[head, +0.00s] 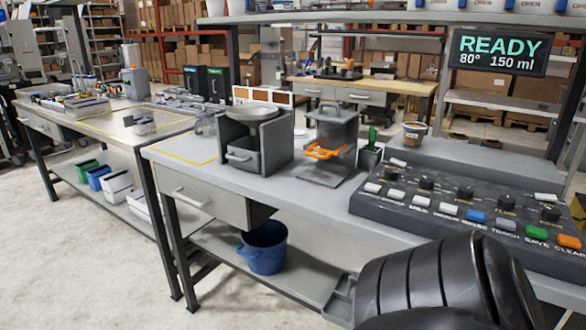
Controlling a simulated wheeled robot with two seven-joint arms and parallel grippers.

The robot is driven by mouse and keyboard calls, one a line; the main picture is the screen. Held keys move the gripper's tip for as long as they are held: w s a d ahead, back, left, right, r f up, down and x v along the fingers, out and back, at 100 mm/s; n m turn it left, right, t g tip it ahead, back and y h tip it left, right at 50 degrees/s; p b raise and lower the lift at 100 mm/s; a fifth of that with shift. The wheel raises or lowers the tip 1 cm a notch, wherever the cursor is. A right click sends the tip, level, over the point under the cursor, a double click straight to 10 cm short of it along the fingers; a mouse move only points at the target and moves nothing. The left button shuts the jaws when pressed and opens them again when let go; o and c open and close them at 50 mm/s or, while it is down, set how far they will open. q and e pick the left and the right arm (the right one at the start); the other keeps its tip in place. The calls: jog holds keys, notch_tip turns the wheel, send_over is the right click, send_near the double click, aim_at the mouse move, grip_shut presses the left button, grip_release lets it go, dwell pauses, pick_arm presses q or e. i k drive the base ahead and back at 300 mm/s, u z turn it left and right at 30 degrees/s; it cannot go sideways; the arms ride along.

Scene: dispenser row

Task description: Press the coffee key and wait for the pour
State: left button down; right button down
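A dark control panel (465,215) lies on the right part of the bench, with several keys and black knobs. Its keys are white, blue (476,217), grey, green (536,232) and orange (569,241). The green one reads SAVE and the orange one CLEAR. The small labels by the white keys (395,194) are mostly too blurred to pick out a coffee key. The display (498,53) reads READY, 80°, 150 ml. A dark ribbed link of my arm fills the bottom right. No gripper fingers show clearly, and the arm hides part of the panel's front side.
A dark grey dispenser (270,140) and a clear-sided one with an orange handle (325,152) stand left of the panel. A small cup (414,134) stands behind the panel. A blue bucket (264,248) sits on the lower shelf. The bench's left end is clear.

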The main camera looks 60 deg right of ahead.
aim_at(376, 189)
jog(key=i, duration=0.35)
jog(key=z, duration=3.6)
